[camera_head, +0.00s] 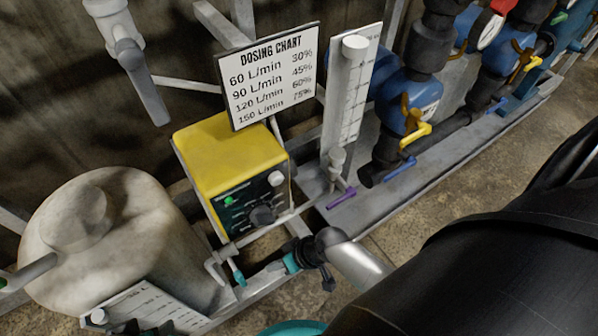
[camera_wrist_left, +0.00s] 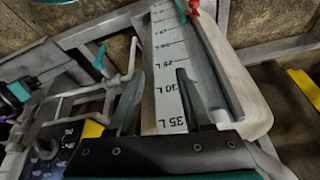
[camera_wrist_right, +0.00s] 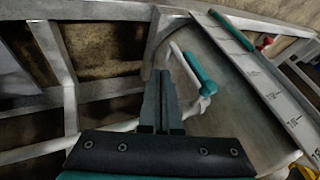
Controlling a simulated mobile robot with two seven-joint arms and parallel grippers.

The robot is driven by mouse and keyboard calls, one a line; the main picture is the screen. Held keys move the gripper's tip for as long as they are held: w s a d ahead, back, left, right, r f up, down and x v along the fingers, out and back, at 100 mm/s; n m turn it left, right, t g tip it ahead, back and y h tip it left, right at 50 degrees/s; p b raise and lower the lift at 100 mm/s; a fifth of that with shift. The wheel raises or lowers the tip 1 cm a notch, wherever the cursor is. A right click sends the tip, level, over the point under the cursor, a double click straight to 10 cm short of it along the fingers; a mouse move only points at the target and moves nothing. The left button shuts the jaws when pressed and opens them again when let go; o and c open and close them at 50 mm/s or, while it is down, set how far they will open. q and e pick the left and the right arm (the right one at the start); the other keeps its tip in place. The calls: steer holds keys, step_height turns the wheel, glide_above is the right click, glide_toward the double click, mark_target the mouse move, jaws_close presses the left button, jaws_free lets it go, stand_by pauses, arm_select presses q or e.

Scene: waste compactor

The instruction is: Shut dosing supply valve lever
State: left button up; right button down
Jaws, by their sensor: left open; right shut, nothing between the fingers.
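A small teal lever (camera_head: 238,278) sits on thin pale pipe below the yellow pump; no label names it as the dosing supply valve. A teal lever on pale pipe also shows in the left wrist view (camera_wrist_left: 100,58) and the right wrist view (camera_wrist_right: 198,68); it looks like the same one. My right gripper (camera_wrist_right: 160,75) is shut and empty, its tips just left of the lever in its wrist view; I see no clear contact. In the head view it (camera_head: 268,270) is small, right of the lever. My left gripper (camera_wrist_left: 158,88) is open and empty over the tank's scale.
A beige tank (camera_head: 130,225) with a scale plate (camera_head: 150,302) stands left of the yellow pump (camera_head: 225,160). A dosing chart (camera_head: 270,75) hangs above. A purple lever (camera_head: 341,198) and yellow lever (camera_head: 415,133) lie right. A second teal lever (camera_wrist_right: 232,30) is beside the scale.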

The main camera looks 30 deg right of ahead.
arm_select(q)
step_height(320, 180, down, 8)
steer(key=s+g+p, duration=0.1)
steer(key=p, duration=0.2)
steer(key=shift+s, duration=0.3)
arm_select(e)
steer(key=v, duration=0.6)
steer(key=shift+d, duration=0.6)
arm_select(q)
steer(key=shift+a, duration=0.1)
